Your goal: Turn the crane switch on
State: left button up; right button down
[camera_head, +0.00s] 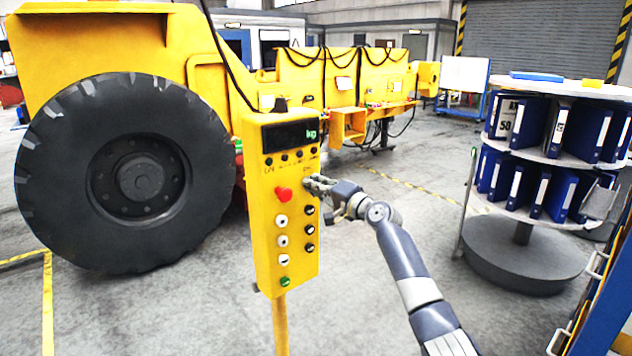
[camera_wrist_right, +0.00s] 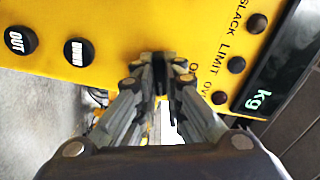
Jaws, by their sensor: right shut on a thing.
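The yellow crane control box (camera_head: 298,270) stands on a post, with a dark display reading "kg" (camera_head: 290,136), a red button (camera_head: 284,194) and columns of white, black and green buttons. My right gripper (camera_head: 309,184) is at the box's face, just right of the red button. In the right wrist view, its fingers (camera_wrist_right: 160,75) point at the yellow panel and are shut on a small dark thing, which seems to be the crane switch. The fingers hide most of the switch, so I cannot tell its position. My left gripper is not in view.
Black buttons marked "OUT" (camera_wrist_right: 20,40) and "DOWN" (camera_wrist_right: 79,52) sit beside the gripper. Behind the box is a yellow vehicle with a big black tyre (camera_head: 130,175). A round rack of blue binders (camera_head: 525,170) stands on the right. Open floor lies between.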

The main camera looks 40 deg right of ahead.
jog(key=shift+d+r+m+p, duration=0.1)
jog(key=shift+m+p, duration=0.65)
jog(key=shift+m, duration=0.95)
jog(key=c, duration=1.7)
grip_release()
jog(key=s, duration=1.2)
jog(key=shift+f, duration=0.2)
